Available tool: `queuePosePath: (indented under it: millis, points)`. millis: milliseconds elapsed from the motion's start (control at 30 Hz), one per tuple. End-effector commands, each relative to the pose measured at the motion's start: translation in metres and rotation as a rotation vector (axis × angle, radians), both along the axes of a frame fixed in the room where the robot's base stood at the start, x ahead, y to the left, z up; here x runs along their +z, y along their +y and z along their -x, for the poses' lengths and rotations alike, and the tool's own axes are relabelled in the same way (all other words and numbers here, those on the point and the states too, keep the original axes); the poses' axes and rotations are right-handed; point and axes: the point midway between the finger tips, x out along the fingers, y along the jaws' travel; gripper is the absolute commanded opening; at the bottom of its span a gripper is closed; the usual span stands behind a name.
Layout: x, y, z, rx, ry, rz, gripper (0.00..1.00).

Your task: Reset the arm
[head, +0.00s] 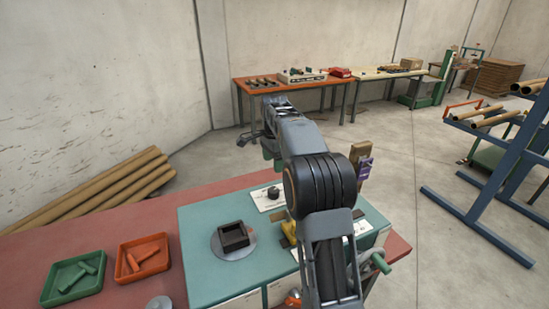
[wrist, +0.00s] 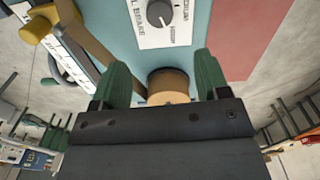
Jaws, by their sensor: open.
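My arm rises from the bottom of the head view and bends over the teal winder top (head: 205,275). My gripper (wrist: 163,82) shows in the wrist view with its two green fingers apart. A brown round cylinder (wrist: 168,86) shows between the fingers in that view; I cannot tell whether they touch it. Beyond it is a white dial plate with a dark knob (wrist: 160,14), also seen on the winder in the head view (head: 273,192). In the head view my arm hides part of the winder, and the fingertips are hard to make out.
A black square box (head: 234,238) stands on a grey disc. A green tray (head: 55,297) and an orange tray (head: 123,270) lie at left. A green crank handle (head: 381,262) juts out at right. A blue rack (head: 470,225) stands right; the floor between is clear.

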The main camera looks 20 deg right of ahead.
Motion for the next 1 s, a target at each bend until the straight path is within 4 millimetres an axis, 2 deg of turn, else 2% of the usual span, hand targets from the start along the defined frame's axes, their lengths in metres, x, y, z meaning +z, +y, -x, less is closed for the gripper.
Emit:
queuePosePath:
  millis: [200, 700, 867, 933, 1000]
  points:
    - [0.010, 0.000, 0.000, 0.000, 0.000, 0.000, 0.69]
    - [0.010, 0.000, 0.000, 0.004, 0.000, 0.000, 0.69]
    - [0.011, -0.001, -0.004, 0.111, -0.023, 0.007, 0.69]
    - [0.000, -0.001, -0.006, 0.212, -0.030, 0.011, 0.69]
    - [-0.022, 0.000, 0.000, 0.344, -0.014, 0.007, 0.69]
